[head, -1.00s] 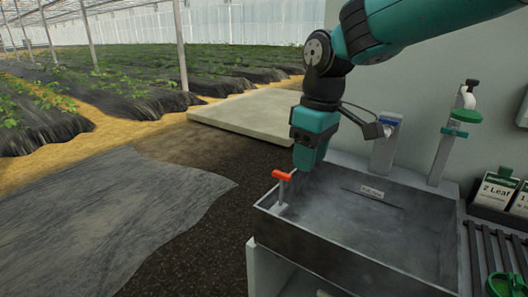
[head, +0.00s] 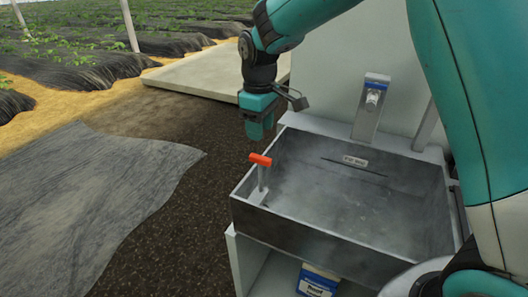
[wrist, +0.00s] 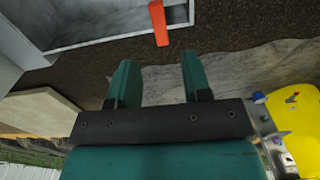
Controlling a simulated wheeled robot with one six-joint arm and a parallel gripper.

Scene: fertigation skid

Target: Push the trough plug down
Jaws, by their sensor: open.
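The trough plug is an orange bar handle (head: 260,160) on a pale upright stem, standing up in the left corner of the grey metal trough (head: 310,228). The foot of the stem is low inside the trough. My gripper (head: 257,132) is above and behind the handle, pointing down, apart from it. In the wrist view the two green fingers of my gripper (wrist: 154,76) are spread and empty. The orange handle (wrist: 159,22) shows beyond the fingertips, near the edge of the trough (wrist: 88,22).
A metal tap unit (head: 371,104) stands at the trough's back edge. A white box with a blue label (head: 318,281) sits under the trough. A pale slab (head: 205,75) lies behind my gripper.

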